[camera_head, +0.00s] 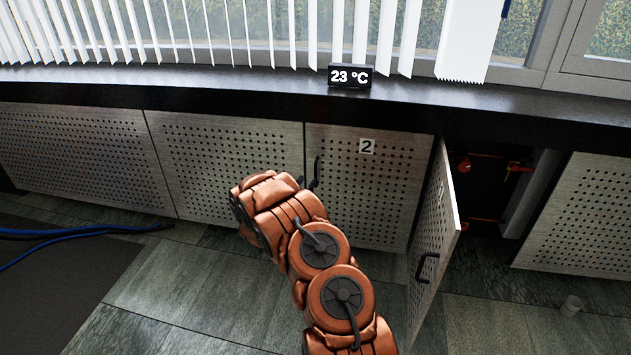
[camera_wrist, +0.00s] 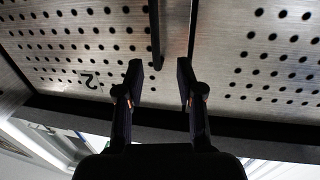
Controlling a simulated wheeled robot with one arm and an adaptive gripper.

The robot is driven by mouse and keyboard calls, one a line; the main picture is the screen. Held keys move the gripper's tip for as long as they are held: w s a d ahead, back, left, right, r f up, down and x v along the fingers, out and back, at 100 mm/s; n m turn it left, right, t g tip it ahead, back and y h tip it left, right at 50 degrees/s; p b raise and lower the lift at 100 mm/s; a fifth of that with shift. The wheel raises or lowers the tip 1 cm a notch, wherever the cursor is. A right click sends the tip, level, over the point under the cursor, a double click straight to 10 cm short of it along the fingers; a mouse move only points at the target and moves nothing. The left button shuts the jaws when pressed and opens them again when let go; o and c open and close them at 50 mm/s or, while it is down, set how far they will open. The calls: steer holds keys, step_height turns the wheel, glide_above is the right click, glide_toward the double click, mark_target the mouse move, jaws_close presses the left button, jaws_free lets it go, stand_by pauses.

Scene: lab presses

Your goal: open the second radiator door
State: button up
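The second radiator door (camera_head: 365,195) is a perforated grey metal panel marked "2", and it is shut. Its dark vertical handle (camera_head: 317,170) is near its left edge. In the wrist view, the picture is upside down; the door (camera_wrist: 60,45) fills the left, and the handle (camera_wrist: 155,35) hangs at top centre beside the door seam. My gripper (camera_wrist: 158,82) is open and empty, with its two black fingers on either side of the handle's line. The handle appears beyond the fingertips; contact is not visible. In the head view my orange arm hides the gripper.
A neighbouring perforated door (camera_head: 432,245) stands open to the right, exposing a dark compartment with red valves (camera_head: 490,165). A black sill (camera_head: 200,85) with a "23 °C" display (camera_head: 350,76) runs above.

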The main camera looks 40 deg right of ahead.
mark_target(316, 173)
steer(key=shift+s+b+x, duration=0.1)
steer(key=shift+b+x, duration=0.5)
steer(key=shift+x, duration=1.35)
steer(key=shift+s+b+x, duration=0.15)
steer(key=shift+b+x, duration=0.4)
steer(key=shift+x, duration=1.45)
steer(key=shift+d+f, duration=0.1)
steer(key=shift+f, duration=0.05)
jaws_close()
